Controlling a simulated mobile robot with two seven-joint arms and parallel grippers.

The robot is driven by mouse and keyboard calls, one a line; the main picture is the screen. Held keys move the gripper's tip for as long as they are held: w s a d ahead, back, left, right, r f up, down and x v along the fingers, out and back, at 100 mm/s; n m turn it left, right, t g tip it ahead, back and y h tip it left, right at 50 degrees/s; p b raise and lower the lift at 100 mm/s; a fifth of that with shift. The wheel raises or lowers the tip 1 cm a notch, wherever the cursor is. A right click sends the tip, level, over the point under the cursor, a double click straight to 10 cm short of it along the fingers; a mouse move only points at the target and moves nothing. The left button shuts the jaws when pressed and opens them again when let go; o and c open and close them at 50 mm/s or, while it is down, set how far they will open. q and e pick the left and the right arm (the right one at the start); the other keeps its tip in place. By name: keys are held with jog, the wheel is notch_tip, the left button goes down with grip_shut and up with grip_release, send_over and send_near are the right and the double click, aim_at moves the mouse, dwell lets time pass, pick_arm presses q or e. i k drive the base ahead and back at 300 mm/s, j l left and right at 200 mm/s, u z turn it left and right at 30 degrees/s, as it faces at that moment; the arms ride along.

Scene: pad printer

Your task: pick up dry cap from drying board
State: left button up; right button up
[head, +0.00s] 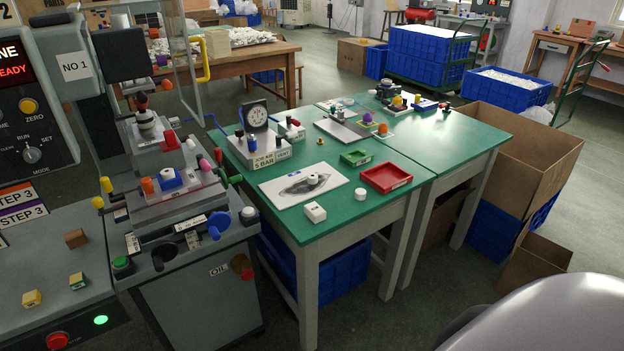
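A white board (282,191) with a dark grey smeared patch lies flat on the near green table. A small round white cap (313,179) sits on the patch. Another round white cap (361,194) lies on the green surface to the right of this board. Further back, a pale flat board (338,128) has small items beside it, among them an orange and a purple piece. I cannot tell which board is the drying board. Neither of my grippers is in view.
The pad printer (170,190) stands left of the green table (335,219). Cardboard boxes (515,150) stand right of the tables.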

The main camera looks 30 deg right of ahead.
aim_at(312, 177)
jog(key=z, duration=0.9)
jog(key=i+l+z, duration=0.1)
jog(key=i+z, duration=0.6)
jog(key=k, duration=0.1)
